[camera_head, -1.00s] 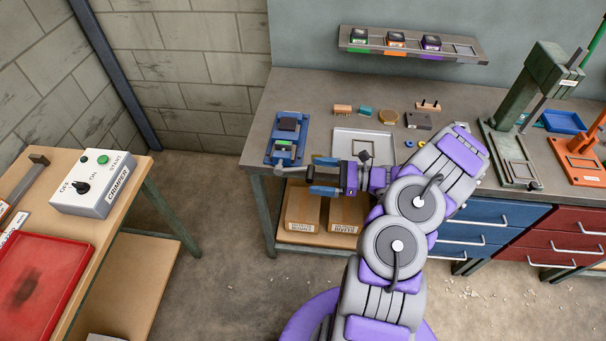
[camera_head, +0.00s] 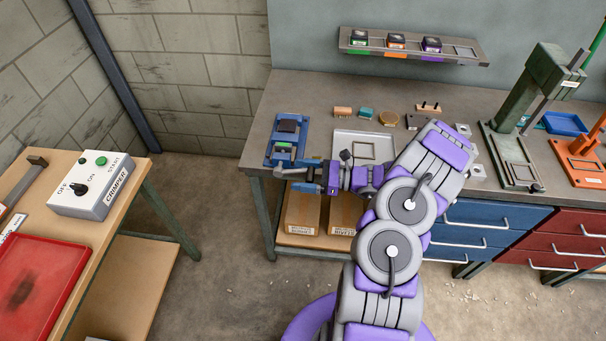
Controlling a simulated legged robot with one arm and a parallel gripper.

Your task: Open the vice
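The blue vice (camera_head: 286,140) is fixed at the left end of the grey workbench, with a dark block at its top and a small green piece near its front. Its grey handle bar (camera_head: 287,172) sticks out at the bench's front edge. My gripper (camera_head: 300,175) is just right of the handle, pointing left. Its two blue fingers are apart, one above and one below the handle's right end. Whether they touch the handle is not clear. My wrist and arm hide part of the bench front.
A white tray (camera_head: 382,140) and small parts lie right of the vice. A green press (camera_head: 536,100) and an orange tool (camera_head: 580,160) stand farther right. Cardboard boxes (camera_head: 303,211) sit below. A side table with the crimper control box (camera_head: 91,185) stands left, with open floor between.

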